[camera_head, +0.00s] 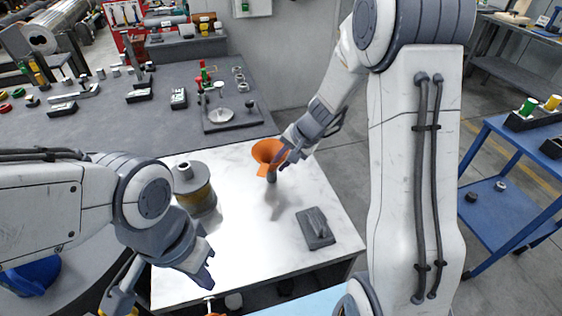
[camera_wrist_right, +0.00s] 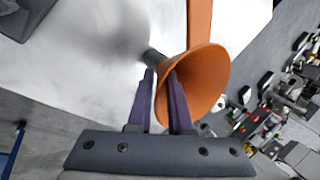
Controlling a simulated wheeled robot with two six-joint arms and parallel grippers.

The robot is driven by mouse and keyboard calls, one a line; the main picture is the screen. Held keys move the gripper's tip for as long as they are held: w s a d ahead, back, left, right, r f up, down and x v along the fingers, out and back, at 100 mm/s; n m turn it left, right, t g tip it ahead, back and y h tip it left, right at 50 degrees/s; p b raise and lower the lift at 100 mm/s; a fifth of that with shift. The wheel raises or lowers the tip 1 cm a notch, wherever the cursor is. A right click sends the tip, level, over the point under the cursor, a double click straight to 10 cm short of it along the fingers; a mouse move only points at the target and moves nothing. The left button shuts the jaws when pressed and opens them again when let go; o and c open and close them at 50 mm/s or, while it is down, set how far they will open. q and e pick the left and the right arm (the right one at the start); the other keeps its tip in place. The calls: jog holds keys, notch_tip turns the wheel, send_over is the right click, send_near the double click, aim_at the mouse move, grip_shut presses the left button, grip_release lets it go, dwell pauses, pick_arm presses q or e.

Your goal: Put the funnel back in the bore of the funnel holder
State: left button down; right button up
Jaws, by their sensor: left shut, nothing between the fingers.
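The orange funnel (camera_head: 266,151) is over the white tabletop, its grey spout (camera_head: 271,175) pointing down. It also shows in the right wrist view (camera_wrist_right: 205,82), mouth towards the right, with a flat orange tab beside it. My right gripper (camera_head: 287,158) is at the funnel; in the wrist view its purple fingers (camera_wrist_right: 161,75) straddle the funnel's neck with a narrow gap. A dark grey block (camera_head: 317,239) with a raised part lies to the right on the table; I cannot make out a bore in it. My left gripper (camera_head: 208,275) is shut and empty at front left.
A grey barrel with a brass-coloured band (camera_head: 199,200) stands on the white table (camera_head: 235,268), left of the funnel. A dark bench (camera_head: 120,125) with tools and a stand lies behind. A blue cart (camera_head: 515,200) is at the right. The tabletop between barrel and block is mostly clear.

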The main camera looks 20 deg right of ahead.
jog(key=shift+o, duration=0.6)
jog(key=p+v, duration=0.1)
jog(key=v, duration=0.9)
jog(key=shift+r, duration=0.3)
jog(key=shift+s, duration=0.1)
jog(key=s+a+n+g, duration=0.2)
jog(key=s+a+n, duration=0.4)
jog(key=s+a, duration=0.45)
jog(key=s+a+n+g+h, duration=0.1)
jog(key=s+a+n, duration=0.1)
jog(key=s+n, duration=0.3)
jog(key=s+a+n+g+h, duration=0.1)
jog(key=s+n, duration=0.4)
jog(key=s, duration=0.5)
jog(key=shift+a+h, duration=0.6)
jog(key=shift+a, duration=0.5)
